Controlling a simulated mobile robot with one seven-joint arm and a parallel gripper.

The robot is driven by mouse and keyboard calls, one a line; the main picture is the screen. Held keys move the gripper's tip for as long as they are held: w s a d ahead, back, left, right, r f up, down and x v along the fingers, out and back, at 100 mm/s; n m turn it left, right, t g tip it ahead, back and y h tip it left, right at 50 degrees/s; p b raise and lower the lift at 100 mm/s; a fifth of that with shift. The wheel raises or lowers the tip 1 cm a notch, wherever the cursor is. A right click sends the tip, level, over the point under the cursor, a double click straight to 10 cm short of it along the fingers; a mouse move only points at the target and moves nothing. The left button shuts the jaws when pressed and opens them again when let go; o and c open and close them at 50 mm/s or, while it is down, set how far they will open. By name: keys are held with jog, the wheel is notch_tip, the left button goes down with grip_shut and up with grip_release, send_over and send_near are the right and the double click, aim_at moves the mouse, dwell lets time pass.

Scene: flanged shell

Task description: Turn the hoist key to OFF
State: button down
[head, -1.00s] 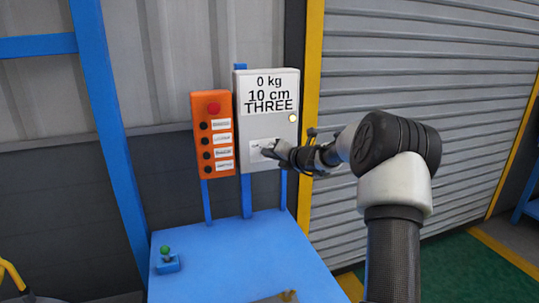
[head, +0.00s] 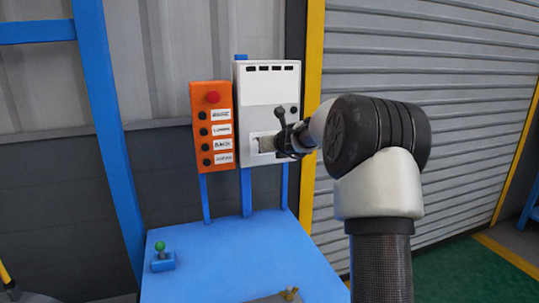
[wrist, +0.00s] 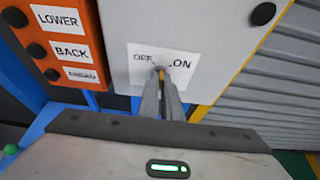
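The grey-white hoist box (head: 268,90) hangs on a blue post in the head view. Its upper panel shows only a row of small black marks, and its lamp (head: 294,110) is dark. A white label reading OFF on the left and ON on the right (wrist: 180,64) fills the lower front in the wrist view. My gripper (wrist: 161,82) is at this label, its two fingers close together around a thin yellowish hoist key (wrist: 161,72). The fingers hide most of the key, so its exact angle is unclear. My gripper also shows in the head view (head: 277,143).
An orange button box (head: 213,125) with a red button stands just left, close to my gripper. Below is a blue table (head: 225,255) with a small green-knobbed lever (head: 163,257). A yellow post (head: 313,60) and a grey shutter (head: 430,60) are at the right.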

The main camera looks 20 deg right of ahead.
jog(key=shift+a+n+t+h+b, duration=0.15)
jog(key=shift+n+h+b, duration=0.85)
jog(key=shift+n+b, duration=0.65)
jog(key=shift+a+n+t+h+b, duration=0.15)
jog(key=shift+n+h+b, duration=1)
jog(key=shift+b, duration=0.8)
jog(key=shift+n, duration=0.3)
jog(key=c, duration=2)
grip_release()
jog(key=shift+d, duration=0.1)
jog(key=shift+w+f, duration=0.1)
jog(key=shift+f, duration=0.05)
jog(key=v, duration=1.7)
jog(key=shift+s+b, duration=0.2)
jog(key=shift+b, duration=0.1)
